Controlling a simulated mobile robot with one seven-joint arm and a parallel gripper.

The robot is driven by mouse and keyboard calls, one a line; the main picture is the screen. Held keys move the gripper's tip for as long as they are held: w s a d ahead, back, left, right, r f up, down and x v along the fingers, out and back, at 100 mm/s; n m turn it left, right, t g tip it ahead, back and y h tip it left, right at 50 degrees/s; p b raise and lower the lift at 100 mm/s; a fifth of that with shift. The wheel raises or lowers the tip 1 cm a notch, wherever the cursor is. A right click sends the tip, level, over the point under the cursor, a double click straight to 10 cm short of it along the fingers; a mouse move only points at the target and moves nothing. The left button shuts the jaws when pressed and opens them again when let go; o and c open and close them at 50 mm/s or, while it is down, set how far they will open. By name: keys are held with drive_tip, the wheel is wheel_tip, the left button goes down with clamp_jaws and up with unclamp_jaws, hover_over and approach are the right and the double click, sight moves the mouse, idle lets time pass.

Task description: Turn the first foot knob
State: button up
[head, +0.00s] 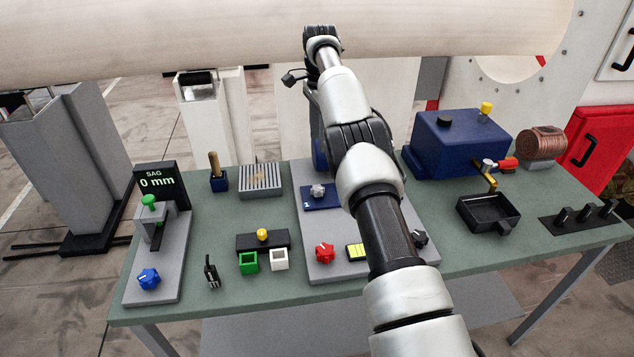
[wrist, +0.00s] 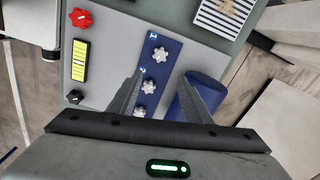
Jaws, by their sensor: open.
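A dark blue strip (head: 320,203) on the grey panel carries grey star-shaped knobs. The first foot knob (head: 318,190) shows in the head view, left of my arm. In the wrist view, the first knob (wrist: 160,55) sits by the mark 1, at the strip's far end. A second knob (wrist: 148,87) and a third knob (wrist: 140,112) follow towards my gripper. My gripper (wrist: 161,74) is open and empty, its fingers spread above the strip. No contact with a knob shows. In the head view its fingers are hidden behind my arm.
A red knob (wrist: 80,18), a yellow-green gauge (wrist: 80,61) and a black knob (wrist: 74,97) lie left on the panel. A blue cylinder (wrist: 206,92) stands close beside the strip. A slotted grey block (head: 261,181) and a blue box (head: 455,142) flank the panel.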

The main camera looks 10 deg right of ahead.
sight(318, 187)
wheel_tip(318, 187, down, 18)
drive_tip(key=b, duration=0.3)
drive_tip(key=shift+w+a+f, duration=0.1)
drive_tip(key=shift+a+f, duration=0.05)
drive_tip(key=shift+f, duration=0.05)
drive_tip(key=shift+c, duration=0.3)
drive_tip(key=c, duration=1)
